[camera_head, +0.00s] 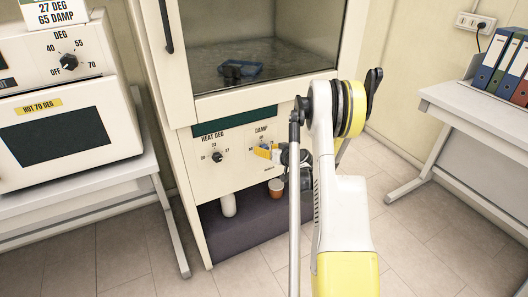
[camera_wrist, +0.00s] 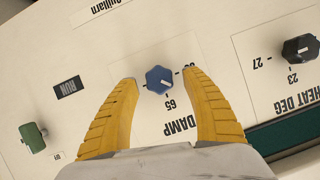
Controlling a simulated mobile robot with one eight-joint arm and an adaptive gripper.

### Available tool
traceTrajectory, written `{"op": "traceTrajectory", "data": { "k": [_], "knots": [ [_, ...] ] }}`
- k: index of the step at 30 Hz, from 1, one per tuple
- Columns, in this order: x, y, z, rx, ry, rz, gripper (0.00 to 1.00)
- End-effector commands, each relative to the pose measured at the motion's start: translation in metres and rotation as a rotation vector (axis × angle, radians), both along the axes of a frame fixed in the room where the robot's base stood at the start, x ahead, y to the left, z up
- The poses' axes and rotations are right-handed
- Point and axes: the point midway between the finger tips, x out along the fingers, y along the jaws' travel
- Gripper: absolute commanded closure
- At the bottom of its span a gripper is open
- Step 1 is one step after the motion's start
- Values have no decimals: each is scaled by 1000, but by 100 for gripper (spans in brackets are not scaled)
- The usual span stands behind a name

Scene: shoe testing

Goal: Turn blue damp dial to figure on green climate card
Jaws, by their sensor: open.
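The blue damp dial (camera_wrist: 159,78) is on the white cabinet panel, upside down in the wrist view. Its white pointer mark points right, between the 65 and a figure partly hidden by the right finger. My gripper (camera_wrist: 159,76) is open, with one yellow finger on each side of the dial and a visible gap to each. In the head view my gripper (camera_head: 272,153) is at the panel and partly covers the dial. The climate card (camera_head: 54,12) on the white oven at top left reads 27 DEG, 65 DAMP; its top is cut off.
The black heat dial (camera_wrist: 300,48) is beside the damp dial; it also shows in the head view (camera_head: 217,156). A side table (camera_head: 480,105) with binders stands at right.

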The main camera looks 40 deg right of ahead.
Motion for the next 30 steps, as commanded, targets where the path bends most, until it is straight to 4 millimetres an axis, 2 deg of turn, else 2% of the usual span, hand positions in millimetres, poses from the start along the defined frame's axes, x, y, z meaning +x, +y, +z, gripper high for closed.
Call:
{"op": "traceTrajectory", "data": {
  "k": [5, 14, 19, 30],
  "knots": [
    [14, -2, -6, 1, -1, -1, 44],
    [16, -2, -6, 2, -1, -1, 45],
    [16, -2, -6, 2, 0, -1, 97],
    [15, -2, -6, 24, -6, 0, 98]
  ]
}}
